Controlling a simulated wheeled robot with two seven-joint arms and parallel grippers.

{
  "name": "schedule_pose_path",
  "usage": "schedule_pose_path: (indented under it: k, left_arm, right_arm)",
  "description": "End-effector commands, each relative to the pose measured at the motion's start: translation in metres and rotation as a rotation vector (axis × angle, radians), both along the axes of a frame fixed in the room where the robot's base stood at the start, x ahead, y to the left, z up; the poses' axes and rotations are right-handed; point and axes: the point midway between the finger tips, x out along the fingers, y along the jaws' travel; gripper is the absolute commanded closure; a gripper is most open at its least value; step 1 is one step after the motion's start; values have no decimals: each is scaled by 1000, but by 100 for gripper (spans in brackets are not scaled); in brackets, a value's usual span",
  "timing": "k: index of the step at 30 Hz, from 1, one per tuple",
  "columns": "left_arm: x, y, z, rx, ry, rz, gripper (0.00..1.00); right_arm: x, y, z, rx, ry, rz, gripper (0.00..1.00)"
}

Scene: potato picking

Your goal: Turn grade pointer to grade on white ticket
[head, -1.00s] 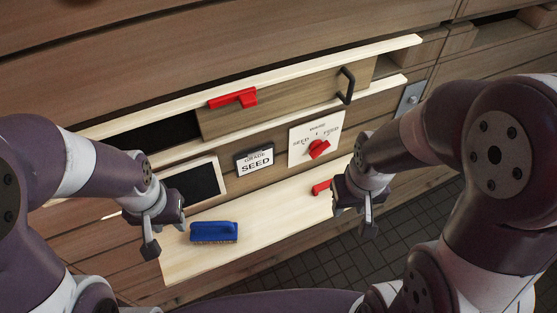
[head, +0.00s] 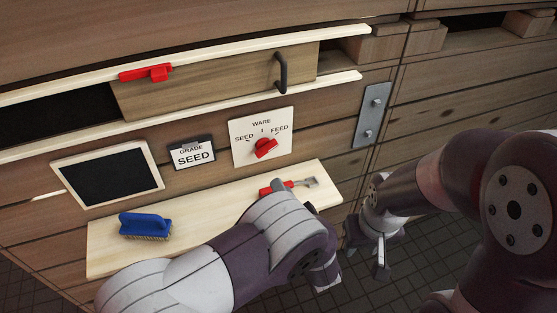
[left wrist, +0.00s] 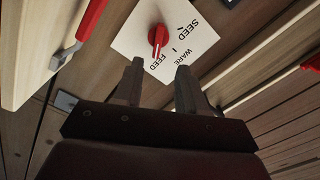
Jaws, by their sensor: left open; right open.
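The white dial plate (head: 243,155) on the wooden panel reads SEED, WARE and FEED. Its red pointer (head: 265,148) aims towards FEED; it also shows in the left wrist view (left wrist: 158,36). The white ticket (head: 194,156), left of the dial, reads GRADE SEED. In the left wrist view my left gripper (left wrist: 160,72) is open and empty, its fingertips just short of the pointer on the FEED side. Its fingers are not clear in the head view, where my left arm covers part of the shelf. My right gripper (head: 381,264) is open and empty, right of the shelf.
The pale shelf (head: 200,215) under the dial holds a blue brush (head: 145,226) and a red-handled scraper (head: 288,187). A black slate (head: 108,176) hangs left of the ticket. Above is a sliding door with a dark handle (head: 281,72) and red latch (head: 146,72).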

Motion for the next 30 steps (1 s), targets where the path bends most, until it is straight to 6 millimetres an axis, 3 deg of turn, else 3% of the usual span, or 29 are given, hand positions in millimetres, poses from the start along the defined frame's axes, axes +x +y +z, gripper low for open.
schedule_pose_path:
  k: [9, 15, 26, 27, 30]
  left_arm:
    - [70, 24, 1, -2, 3, 2, 60]
    - [106, 34, 0, -3, 3, -1, 60]
    - [117, 37, 0, -2, 3, -3, 60]
    - [117, 37, 0, -2, 3, -3, 63]
    - [117, 37, 0, -3, 3, -3, 95]
  right_arm:
    - [0, 0, 7, 0, 0, 0, 57]
    - [0, 0, 10, 0, 0, 0, 57]
    - [0, 0, 10, 0, 0, 0, 57]
    - [0, 0, 10, 0, 0, 0, 57]
    - [0, 0, 10, 0, 0, 0, 57]
